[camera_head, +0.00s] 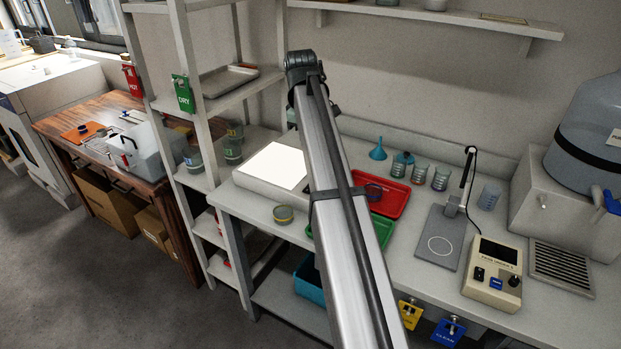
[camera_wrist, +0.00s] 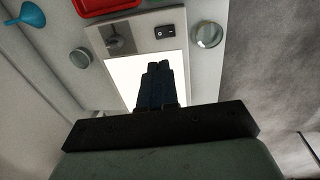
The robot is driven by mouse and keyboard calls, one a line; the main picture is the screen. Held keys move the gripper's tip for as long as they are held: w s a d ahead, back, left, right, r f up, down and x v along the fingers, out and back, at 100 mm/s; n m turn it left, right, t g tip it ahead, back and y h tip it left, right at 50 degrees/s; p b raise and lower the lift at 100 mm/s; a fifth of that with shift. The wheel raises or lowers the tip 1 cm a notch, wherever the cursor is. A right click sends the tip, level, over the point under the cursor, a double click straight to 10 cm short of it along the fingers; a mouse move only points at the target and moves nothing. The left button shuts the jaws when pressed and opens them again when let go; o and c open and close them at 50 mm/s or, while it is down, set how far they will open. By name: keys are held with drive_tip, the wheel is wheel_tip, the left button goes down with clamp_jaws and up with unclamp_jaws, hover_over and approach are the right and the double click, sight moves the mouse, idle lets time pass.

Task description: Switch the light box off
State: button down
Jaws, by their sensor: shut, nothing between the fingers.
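The light box (camera_head: 272,165) sits at the left end of the bench, its white panel brightly lit. In the wrist view its lit panel (camera_wrist: 124,76) lies beneath my gripper (camera_wrist: 158,66). In the head view my arm hides the gripper and the right end of the box.
A round glass dish (camera_head: 283,214) lies beside the box, also in the wrist view (camera_wrist: 208,34). A red tray (camera_head: 385,195), green tray (camera_head: 380,228) and blue funnel (camera_head: 378,151) are to the right. A shelf rack (camera_head: 205,110) stands to the left.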

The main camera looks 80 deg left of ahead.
sight(308, 190)
drive_tip(key=f, duration=0.4)
drive_tip(key=a+f, duration=0.1)
drive_tip(key=f, duration=0.4)
drive_tip(key=w+f, duration=0.1)
drive_tip(key=f, duration=0.4)
drive_tip(key=shift+a, duration=0.15)
drive_tip(key=shift+w+f, duration=0.15)
drive_tip(key=shift+f, duration=0.05)
idle(0.3)
drive_tip(key=shift+s+d, duration=0.6)
drive_tip(key=shift+d, duration=0.05)
drive_tip(key=shift+a+r, duration=0.1)
